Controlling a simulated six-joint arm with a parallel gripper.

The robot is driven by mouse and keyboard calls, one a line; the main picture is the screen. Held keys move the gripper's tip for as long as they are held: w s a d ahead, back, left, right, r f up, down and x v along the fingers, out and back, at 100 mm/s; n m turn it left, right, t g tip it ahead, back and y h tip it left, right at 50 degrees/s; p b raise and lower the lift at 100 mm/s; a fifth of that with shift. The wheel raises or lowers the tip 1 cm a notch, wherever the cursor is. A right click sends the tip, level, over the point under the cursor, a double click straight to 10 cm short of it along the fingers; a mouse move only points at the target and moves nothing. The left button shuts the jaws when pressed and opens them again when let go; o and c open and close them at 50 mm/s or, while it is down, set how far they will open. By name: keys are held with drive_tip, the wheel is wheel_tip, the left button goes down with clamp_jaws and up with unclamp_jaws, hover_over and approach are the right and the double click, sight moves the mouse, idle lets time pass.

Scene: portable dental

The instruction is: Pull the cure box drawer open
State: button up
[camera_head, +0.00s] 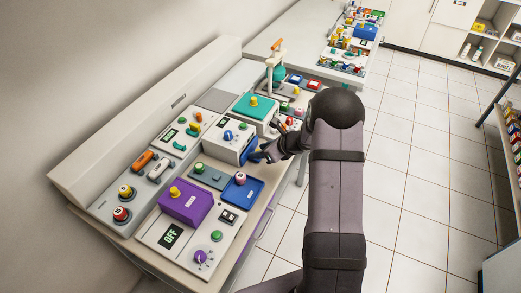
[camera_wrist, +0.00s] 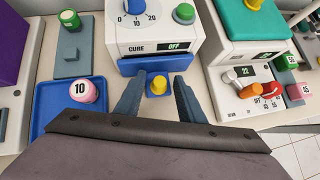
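The white cure box (camera_wrist: 155,30) stands ahead of my gripper in the wrist view, with a blue dial, a green button and a display reading OFF. It also shows in the head view (camera_head: 224,147). Its blue drawer front (camera_wrist: 157,65) sits below the CURE label, and I see no clear gap behind it. A yellow knob (camera_wrist: 158,84) is in front of the drawer. My gripper (camera_wrist: 156,84) is open, with one finger on each side of the knob and space on both sides. In the head view my gripper (camera_head: 258,156) is beside the drawer, partly hiding it.
A blue tray (camera_wrist: 48,113) holding a pink jar marked 10 (camera_wrist: 84,91) lies left of my gripper. A white unit with a teal lid (camera_wrist: 252,22) and an orange-handled part (camera_wrist: 252,91) stands to the right. A purple box (camera_head: 186,203) is farther along the bench.

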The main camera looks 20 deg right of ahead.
drive_tip(key=shift+f, duration=0.1)
drive_tip(key=shift+c, duration=0.5)
clamp_jaws()
drive_tip(key=s+d+b, duration=0.1)
drive_tip(key=s+d, duration=0.4)
drive_tip(key=d, duration=0.1)
drive_tip(key=shift+s+b, duration=0.3)
drive_tip(key=shift+s, duration=0.1)
drive_tip(key=shift+o, duration=0.5)
unclamp_jaws()
drive_tip(key=shift+a, duration=0.1)
drive_tip(key=v, duration=0.7)
drive_tip(key=shift+b, duration=0.45)
